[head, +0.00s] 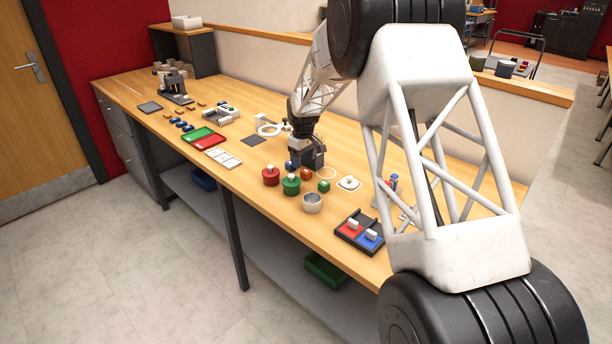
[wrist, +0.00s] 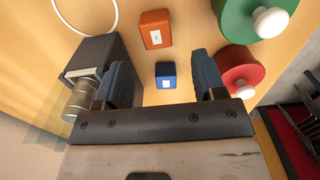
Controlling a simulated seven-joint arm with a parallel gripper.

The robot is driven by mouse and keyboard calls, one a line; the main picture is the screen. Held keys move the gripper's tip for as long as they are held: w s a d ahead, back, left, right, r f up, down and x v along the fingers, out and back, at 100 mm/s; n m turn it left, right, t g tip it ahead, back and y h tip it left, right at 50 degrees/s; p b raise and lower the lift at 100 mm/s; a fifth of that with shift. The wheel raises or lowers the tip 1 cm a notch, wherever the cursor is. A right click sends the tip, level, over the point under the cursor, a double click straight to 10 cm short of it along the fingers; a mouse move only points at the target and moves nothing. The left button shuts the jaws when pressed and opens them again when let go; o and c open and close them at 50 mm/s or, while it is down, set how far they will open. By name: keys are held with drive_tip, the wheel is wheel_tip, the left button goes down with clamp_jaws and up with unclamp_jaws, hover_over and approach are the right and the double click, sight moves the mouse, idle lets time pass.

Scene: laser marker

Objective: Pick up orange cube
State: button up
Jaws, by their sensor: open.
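The orange cube (wrist: 155,29) lies on the wooden table in the wrist view, with a small white label on its top face. In the head view it (head: 306,174) is just in front of my gripper (head: 307,160). In the wrist view my gripper (wrist: 163,82) is open. A smaller blue cube (wrist: 166,75) shows between its fingers, and the orange cube is beyond the fingertips, apart from them. I cannot tell the exact height of the fingers above the table.
A red lidded pot (wrist: 240,70) and a green lidded pot (wrist: 255,17) are to the right in the wrist view.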

sight(303, 170)
drive_tip(key=shift+f, duration=0.15)
drive_tip(key=shift+w+f, duration=0.1)
drive_tip(key=shift+f, duration=2.4)
drive_tip(key=shift+c, duration=0.3)
drive_tip(key=c, duration=0.9)
